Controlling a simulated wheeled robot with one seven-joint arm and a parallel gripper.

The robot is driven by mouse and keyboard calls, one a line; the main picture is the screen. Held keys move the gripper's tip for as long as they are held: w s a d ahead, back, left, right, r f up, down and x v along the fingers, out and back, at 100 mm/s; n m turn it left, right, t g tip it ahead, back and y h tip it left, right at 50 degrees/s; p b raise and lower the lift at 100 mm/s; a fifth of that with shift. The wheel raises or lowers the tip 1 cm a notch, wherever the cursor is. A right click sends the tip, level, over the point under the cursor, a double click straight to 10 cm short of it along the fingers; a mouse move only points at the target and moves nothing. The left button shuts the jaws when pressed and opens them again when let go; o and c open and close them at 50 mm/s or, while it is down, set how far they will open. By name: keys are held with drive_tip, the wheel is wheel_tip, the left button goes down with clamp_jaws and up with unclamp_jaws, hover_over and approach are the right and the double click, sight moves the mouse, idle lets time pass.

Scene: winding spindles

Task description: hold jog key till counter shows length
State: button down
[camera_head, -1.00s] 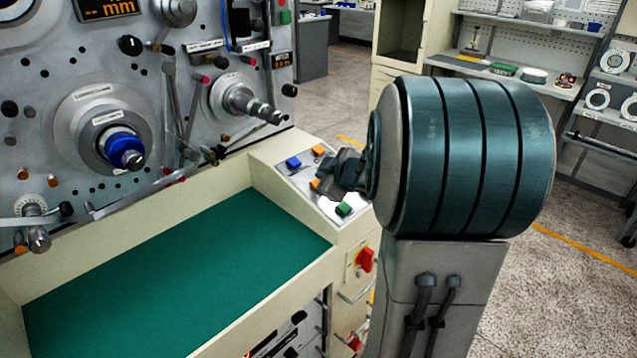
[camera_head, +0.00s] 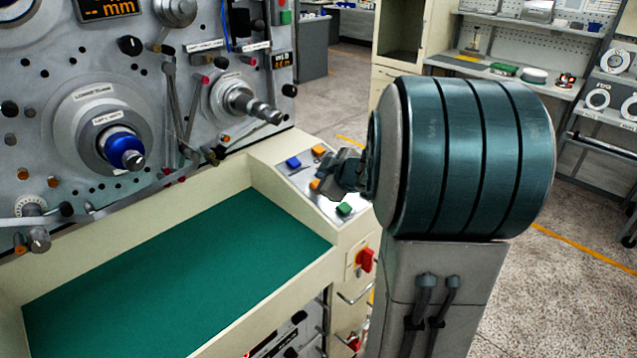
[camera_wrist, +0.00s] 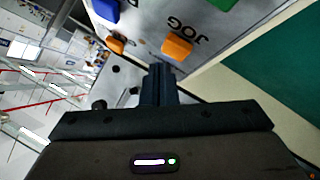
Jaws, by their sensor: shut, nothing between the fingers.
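The jog key is an orange block (camera_wrist: 176,46) with "JOG" printed beside it in the wrist view. In the head view it is the nearer orange key (camera_head: 315,184), partly hidden by my gripper. My gripper (camera_wrist: 160,68) is shut and empty, its tips at the key's near edge; I cannot tell whether they touch or press it. In the head view my gripper (camera_head: 332,177) reaches over the sloped key panel (camera_head: 322,204). The large counter display (camera_head: 108,8) shows dashes and "mm".
A blue key (camera_head: 293,162), another orange key (camera_head: 318,151) and a green key (camera_head: 344,208) sit close around the jog key. A red knob (camera_head: 365,260) is on the front below. The green mat (camera_head: 170,270) is bare. Spindles (camera_head: 250,103) project from the machine face.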

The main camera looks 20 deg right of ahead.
drive_tip(key=shift+f, duration=0.15)
drive_tip(key=shift+w+f, duration=0.1)
drive_tip(key=shift+f, duration=0.2)
drive_tip(key=shift+w+a+f+b, duration=0.1)
drive_tip(key=shift+f+b, duration=0.35)
drive_tip(key=shift+b, duration=0.05)
idle(7.0)
